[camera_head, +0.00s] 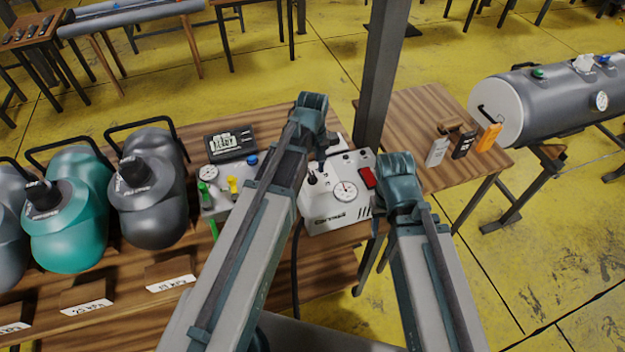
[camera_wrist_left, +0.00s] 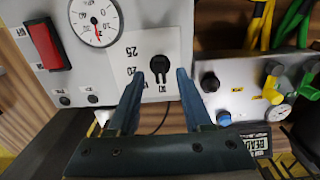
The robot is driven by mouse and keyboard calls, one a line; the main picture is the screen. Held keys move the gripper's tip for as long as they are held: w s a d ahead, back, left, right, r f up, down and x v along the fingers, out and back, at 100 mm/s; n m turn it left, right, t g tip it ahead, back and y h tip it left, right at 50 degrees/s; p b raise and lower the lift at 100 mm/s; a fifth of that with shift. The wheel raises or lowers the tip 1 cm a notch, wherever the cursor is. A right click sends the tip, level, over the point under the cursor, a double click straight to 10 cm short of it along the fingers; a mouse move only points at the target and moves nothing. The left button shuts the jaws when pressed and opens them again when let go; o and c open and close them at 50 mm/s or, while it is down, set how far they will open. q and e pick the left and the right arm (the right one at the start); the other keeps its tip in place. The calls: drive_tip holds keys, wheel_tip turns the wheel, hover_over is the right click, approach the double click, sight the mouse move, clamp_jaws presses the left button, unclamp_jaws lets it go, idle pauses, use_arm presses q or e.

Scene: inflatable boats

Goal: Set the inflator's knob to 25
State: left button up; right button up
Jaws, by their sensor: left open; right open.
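The inflator (camera_head: 338,212) is a white box with a round gauge and a red switch (camera_head: 367,177). Its black knob (camera_wrist_left: 160,65) shows in the left wrist view, beside upside-down printed numbers, among them 25 and 20. The knob's narrow part points down in that picture, toward a small label too small to read. My left gripper (camera_wrist_left: 158,84) is open, its fingers on either side of the knob's position; contact cannot be told. In the head view my left arm partly covers the panel. My right gripper (camera_head: 398,196) is right of the inflator, its fingers largely hidden by its own arm.
A second panel with green and yellow valves (camera_head: 219,190) stands left of the inflator. Black and teal tanks (camera_head: 70,225) fill the table's left. A metal post (camera_head: 382,75) rises behind the inflator. A side table (camera_head: 415,115) carries small boxes on the right.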

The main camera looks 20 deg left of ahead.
use_arm(q)
wheel_tip(320, 180, down, 2)
drive_tip(key=shift+f+b, duration=0.1)
drive_tip(key=shift+b, duration=0.5)
drive_tip(key=shift+c, duration=0.2)
clamp_jaws()
